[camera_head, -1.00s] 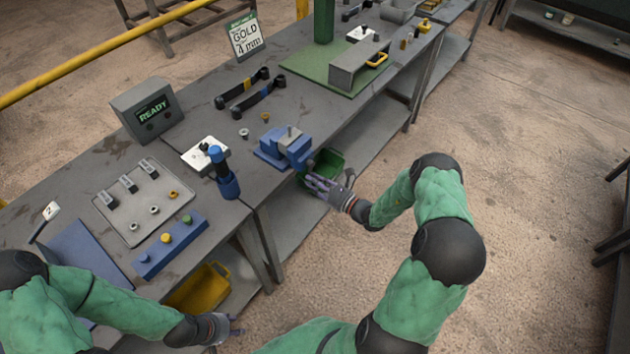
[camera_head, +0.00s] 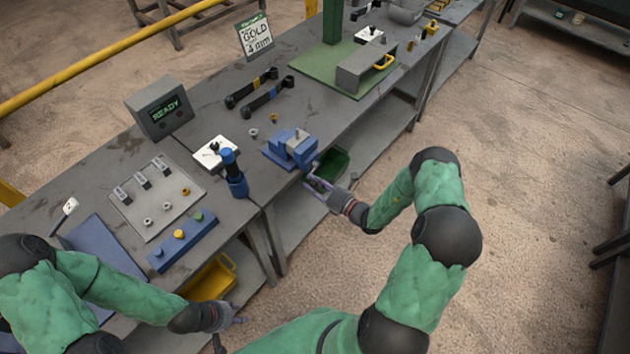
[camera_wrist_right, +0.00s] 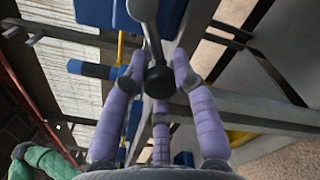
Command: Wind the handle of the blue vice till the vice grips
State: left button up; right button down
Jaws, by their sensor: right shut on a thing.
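The blue vice (camera_head: 284,153) is fixed at the front edge of the grey bench in the head view, with a grey piece (camera_head: 298,138) at its top. Whether its jaws touch that piece is too small to tell. My right gripper (camera_head: 318,184) is in front of the vice, just off the bench edge. In the right wrist view its purple fingers (camera_wrist_right: 158,85) are shut around the black knob of the grey crank handle (camera_wrist_right: 150,30). My left gripper (camera_head: 238,320) hangs low at the bottom, away from the vice; its finger opening is unclear.
A green bin (camera_head: 332,165) is below and beside the vice. A READY box (camera_head: 160,107) stands at the back.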

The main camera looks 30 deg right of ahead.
jog(key=shift+d+r+m, duration=0.3)
jog(key=shift+r+m, duration=0.05)
jog(key=shift+m, duration=0.15)
jog(key=c, duration=1.1)
grip_release()
jog(key=shift+d, duration=0.1)
jog(key=shift+o, duration=0.6)
jog(key=shift+s, duration=0.15)
jog(key=shift+f, duration=0.1)
jog(key=v, duration=1.2)
